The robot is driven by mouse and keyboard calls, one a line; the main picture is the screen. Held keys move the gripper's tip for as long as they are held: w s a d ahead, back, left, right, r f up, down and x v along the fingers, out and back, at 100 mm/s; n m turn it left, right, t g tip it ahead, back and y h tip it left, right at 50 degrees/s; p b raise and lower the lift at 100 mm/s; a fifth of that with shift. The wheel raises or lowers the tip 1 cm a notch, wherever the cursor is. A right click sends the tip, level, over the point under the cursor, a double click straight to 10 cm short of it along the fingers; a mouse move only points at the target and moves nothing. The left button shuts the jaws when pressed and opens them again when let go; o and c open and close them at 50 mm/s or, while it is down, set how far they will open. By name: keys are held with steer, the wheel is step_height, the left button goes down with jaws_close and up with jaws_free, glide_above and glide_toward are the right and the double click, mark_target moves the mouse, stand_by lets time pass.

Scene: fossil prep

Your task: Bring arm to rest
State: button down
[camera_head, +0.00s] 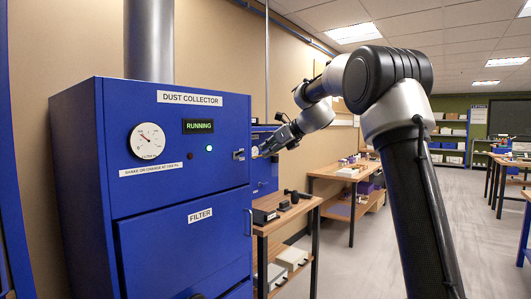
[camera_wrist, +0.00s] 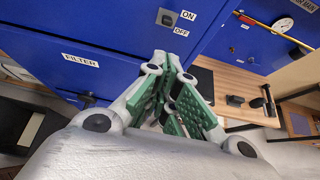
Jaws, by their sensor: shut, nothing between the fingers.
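My arm reaches across the head view from the right and bends down toward the dust collector. My gripper (camera_head: 258,152) is at the right side of the blue dust collector (camera_head: 88,180), close to its small switch (camera_head: 239,154); I cannot tell whether it touches. In the wrist view my gripper (camera_wrist: 173,62) has its green-padded fingers together with nothing between them. The ON/OFF switch (camera_wrist: 168,18) is just beyond the fingertips.
A wooden bench (camera_head: 270,226) with dark tools stands right of the collector, below my gripper; its top also shows in the wrist view (camera_wrist: 225,90). Another bench (camera_head: 340,171) stands farther back. The floor aisle (camera_head: 360,250) looks clear. A filter drawer (camera_head: 185,245) is closed.

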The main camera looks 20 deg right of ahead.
steer(key=s+d+f+n+g+h, duration=0.2)
steer(key=s+d+f+n+g, duration=0.15)
steer(key=s+f+n, duration=0.85)
steer(key=s+d+f+n+h, duration=0.1)
steer(key=s+n, duration=0.4)
steer(key=s, duration=0.7)
steer(key=s+d+f+n+g+h, duration=0.1)
steer(key=s+n, duration=0.5)
steer(key=s, duration=0.7)
steer(key=s+d+f+n+g+h, duration=0.1)
steer(key=s+n, duration=0.4)
steer(key=s, duration=0.7)
steer(key=shift+s+d+f+n+h, duration=0.35)
steer(key=shift+d+f+h, duration=0.4)
steer(key=shift+d+h, duration=0.35)
